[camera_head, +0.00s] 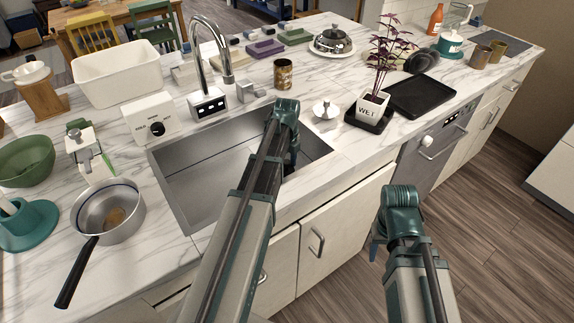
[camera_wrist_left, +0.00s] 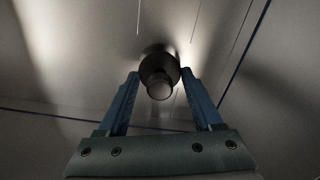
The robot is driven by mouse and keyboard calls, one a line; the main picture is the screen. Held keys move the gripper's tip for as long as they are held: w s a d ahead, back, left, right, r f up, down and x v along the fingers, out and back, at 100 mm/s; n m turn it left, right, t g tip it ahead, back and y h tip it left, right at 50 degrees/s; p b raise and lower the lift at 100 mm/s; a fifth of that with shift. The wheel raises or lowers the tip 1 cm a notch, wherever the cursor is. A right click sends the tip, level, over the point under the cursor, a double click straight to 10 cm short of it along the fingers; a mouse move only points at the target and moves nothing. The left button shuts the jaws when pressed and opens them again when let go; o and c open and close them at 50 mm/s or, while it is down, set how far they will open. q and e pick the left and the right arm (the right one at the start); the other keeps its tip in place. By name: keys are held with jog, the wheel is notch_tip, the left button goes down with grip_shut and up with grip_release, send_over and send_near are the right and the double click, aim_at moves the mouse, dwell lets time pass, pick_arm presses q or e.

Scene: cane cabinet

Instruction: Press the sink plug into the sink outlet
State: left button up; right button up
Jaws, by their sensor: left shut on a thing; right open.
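The metal sink (camera_head: 195,185) is set into the marble counter. My left arm reaches over it, and my left gripper (camera_head: 292,155) points down inside its right part. In the left wrist view, my left gripper (camera_wrist_left: 160,78) has its two blue fingers on either side of a small round-topped plug (camera_wrist_left: 159,88), shut on it. A wider dark disc shows behind the knob; I cannot tell whether it is the plug's flange or the outlet. The head view hides the plug and outlet behind my arm. My right gripper (camera_head: 377,248) is open and empty in front of the cabinets.
A tap (camera_head: 225,65) arches behind the sink. A silver knobbed piece (camera_head: 325,109) and a potted plant (camera_head: 372,105) stand right of it. A saucepan (camera_head: 108,212) and a white box with a dial (camera_head: 150,118) stand left. The sink's left part is clear.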

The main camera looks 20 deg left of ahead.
aim_at(287, 170)
pick_arm(q)
jog(key=shift+f+b, duration=1.5)
jog(key=shift+f, duration=0.05)
jog(key=o, duration=1.4)
jog(key=shift+r, duration=0.1)
notch_tip(287, 170, up, 14)
jog(key=p, duration=1.4)
